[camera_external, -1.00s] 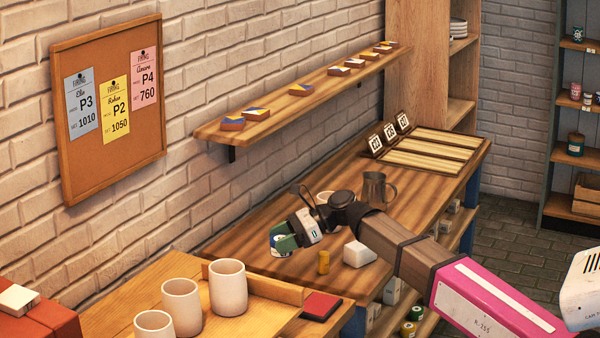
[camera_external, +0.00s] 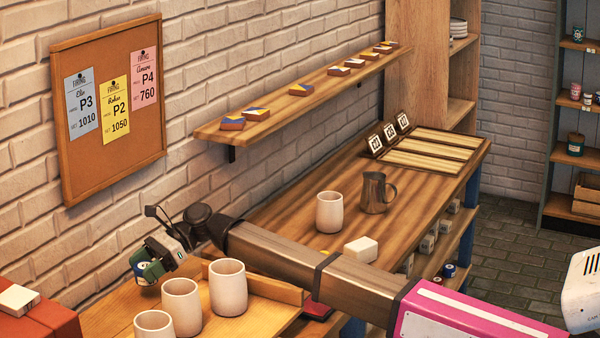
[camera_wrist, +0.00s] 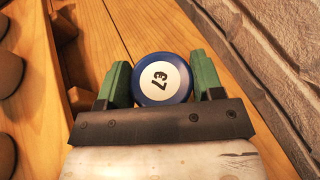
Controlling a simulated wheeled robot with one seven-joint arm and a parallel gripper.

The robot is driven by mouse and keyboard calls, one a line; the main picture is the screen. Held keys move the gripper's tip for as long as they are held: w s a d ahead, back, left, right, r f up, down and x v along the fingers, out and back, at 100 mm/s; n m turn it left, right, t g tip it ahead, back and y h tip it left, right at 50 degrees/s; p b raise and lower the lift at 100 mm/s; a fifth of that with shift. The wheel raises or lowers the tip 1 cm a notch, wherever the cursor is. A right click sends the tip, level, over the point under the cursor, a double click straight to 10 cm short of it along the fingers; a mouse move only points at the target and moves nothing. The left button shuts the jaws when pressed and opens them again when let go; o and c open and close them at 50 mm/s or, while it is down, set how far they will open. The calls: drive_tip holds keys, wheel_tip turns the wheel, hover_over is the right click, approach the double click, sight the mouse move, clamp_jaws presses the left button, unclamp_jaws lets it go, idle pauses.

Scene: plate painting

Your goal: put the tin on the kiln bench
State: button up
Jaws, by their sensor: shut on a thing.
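The tin (camera_wrist: 160,80) is round, with a blue rim and a white top bearing dark marks, seen end-on in the wrist view. My gripper (camera_external: 149,265) is shut on it, a green finger pad on either side. In the external view the held tin shows small at the gripper's tip, above the back of the near-left wooden table (camera_external: 110,309); the gap below it is hard to judge. A longer wooden bench (camera_external: 292,210) runs along the wall behind. No label shows which surface is the kiln bench.
Three white cups (camera_external: 181,306) stand on the near table, close to my gripper. A cup (camera_external: 329,212), a metal jug (camera_external: 374,193) and a white block (camera_external: 361,250) stand on the long bench. A brick wall (camera_external: 215,70) and a shelf (camera_external: 300,92) bound the back.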

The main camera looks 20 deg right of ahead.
sight(146, 284)
drive_tip(key=shift+s+a+f, duration=0.1)
drive_tip(key=shift+s+a, duration=0.15)
drive_tip(key=shift+a, duration=0.3)
drive_tip(key=shift+f, duration=2.35)
drive_tip(key=shift+f, duration=0.15)
drive_tip(key=o, duration=1.1)
drive_tip(key=shift+c, duration=0.2)
drive_tip(key=shift+w+d+r, duration=0.1)
drive_tip(key=shift+d+r, duration=0.15)
drive_tip(key=shift+d, duration=0.05)
drive_tip(key=v, duration=1.1)
drive_tip(key=shift+w+d, duration=0.1)
drive_tip(key=shift+d, duration=0.05)
